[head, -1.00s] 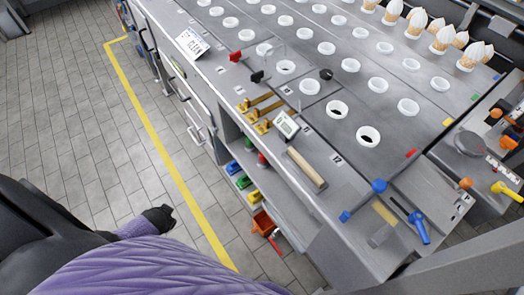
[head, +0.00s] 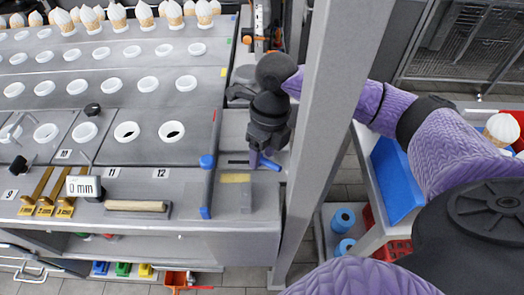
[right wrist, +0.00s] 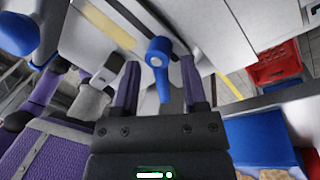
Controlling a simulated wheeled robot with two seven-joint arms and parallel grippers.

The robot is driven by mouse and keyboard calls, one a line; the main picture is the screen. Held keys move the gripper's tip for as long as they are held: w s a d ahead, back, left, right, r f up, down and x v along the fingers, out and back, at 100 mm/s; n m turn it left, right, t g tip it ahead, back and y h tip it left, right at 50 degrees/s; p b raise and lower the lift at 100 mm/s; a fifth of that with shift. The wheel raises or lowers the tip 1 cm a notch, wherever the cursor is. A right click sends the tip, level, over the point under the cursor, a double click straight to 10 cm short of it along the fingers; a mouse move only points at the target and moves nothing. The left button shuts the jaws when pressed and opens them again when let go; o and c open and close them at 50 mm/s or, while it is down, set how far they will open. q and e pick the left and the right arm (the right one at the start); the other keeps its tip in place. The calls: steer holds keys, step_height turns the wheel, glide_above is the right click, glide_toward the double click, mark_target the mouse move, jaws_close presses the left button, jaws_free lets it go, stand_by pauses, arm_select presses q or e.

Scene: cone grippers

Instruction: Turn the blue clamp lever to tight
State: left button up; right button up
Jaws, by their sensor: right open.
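The blue clamp lever (head: 270,163) is at the right end of the grey workbench, mostly covered by my right gripper in the head view. In the right wrist view the lever (right wrist: 160,55) shows a round blue hub with a hole and a short handle pointing toward the gripper's palm. My right gripper (head: 258,160) is open and points down at it. In the right wrist view its two purple fingers (right wrist: 160,82) stand on either side of the handle, with visible gaps. Whether a finger touches it, I cannot tell. My left gripper is not in view.
A grey post (head: 335,110) stands close to the right. A wooden-handled tool (head: 136,207) and a display reading 0 mm (head: 83,187) are farther left.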

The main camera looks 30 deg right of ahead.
jaws_close()
steer(key=shift+n, duration=0.3)
steer(key=n, duration=0.1)
steer(key=n+b, duration=0.1)
steer(key=n, duration=0.1)
steer(key=n+b, duration=0.1)
steer(key=shift+w+d+n+g, duration=0.1)
steer(key=shift+w+n+g, duration=0.15)
steer(key=shift+n+g, duration=0.15)
steer(key=shift+n+h, duration=0.4)
steer(key=shift+n, duration=0.4)
steer(key=shift+r+b, duration=0.1)
steer(key=shift+b, duration=0.2)
jaws_free()
